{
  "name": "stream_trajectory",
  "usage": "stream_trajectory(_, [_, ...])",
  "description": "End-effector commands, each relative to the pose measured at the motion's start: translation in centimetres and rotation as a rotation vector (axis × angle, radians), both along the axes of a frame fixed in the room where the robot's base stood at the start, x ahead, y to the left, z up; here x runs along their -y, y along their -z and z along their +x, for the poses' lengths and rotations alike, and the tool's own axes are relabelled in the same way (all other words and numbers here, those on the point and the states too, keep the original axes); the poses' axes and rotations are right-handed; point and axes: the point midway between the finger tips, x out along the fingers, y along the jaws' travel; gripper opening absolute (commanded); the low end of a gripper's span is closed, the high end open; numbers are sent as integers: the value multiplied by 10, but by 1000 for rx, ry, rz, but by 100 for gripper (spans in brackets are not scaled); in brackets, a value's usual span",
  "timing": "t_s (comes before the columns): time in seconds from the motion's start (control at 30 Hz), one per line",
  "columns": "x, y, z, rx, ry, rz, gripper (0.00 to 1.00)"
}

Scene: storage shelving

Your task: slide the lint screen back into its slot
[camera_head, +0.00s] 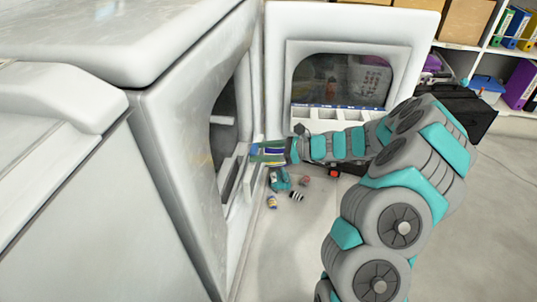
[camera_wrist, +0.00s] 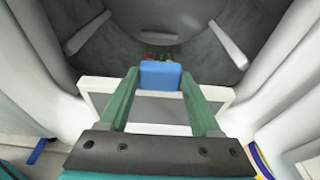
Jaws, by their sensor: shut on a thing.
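My gripper (camera_wrist: 160,88) shows in the wrist view with its two green fingers closed on a blue block (camera_wrist: 161,75). The block sits at the far edge of a pale-framed grey panel, which looks like the lint screen (camera_wrist: 208,92). The panel lies below and between the fingers, at the mouth of the dryer drum (camera_wrist: 95,42). In the head view my gripper (camera_head: 254,153) reaches from the right to the opening of the dryer (camera_head: 170,150). A pale frame (camera_head: 233,178) shows inside that opening. I cannot make out the slot; the fingers and panel cover that area.
The dryer door (camera_head: 277,70) stands open behind my arm. Several small items lie on the floor below, including a teal one (camera_head: 280,180) and a black-and-white striped one (camera_head: 296,196). Small red and green things (camera_wrist: 150,57) show beyond the blue block.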

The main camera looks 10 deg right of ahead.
Motion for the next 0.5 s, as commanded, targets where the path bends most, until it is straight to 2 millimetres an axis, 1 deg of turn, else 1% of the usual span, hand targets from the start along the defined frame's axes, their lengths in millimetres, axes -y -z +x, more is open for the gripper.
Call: stream_trajectory(0.5, [-40, 4, 15, 0, -3, 2, 0])
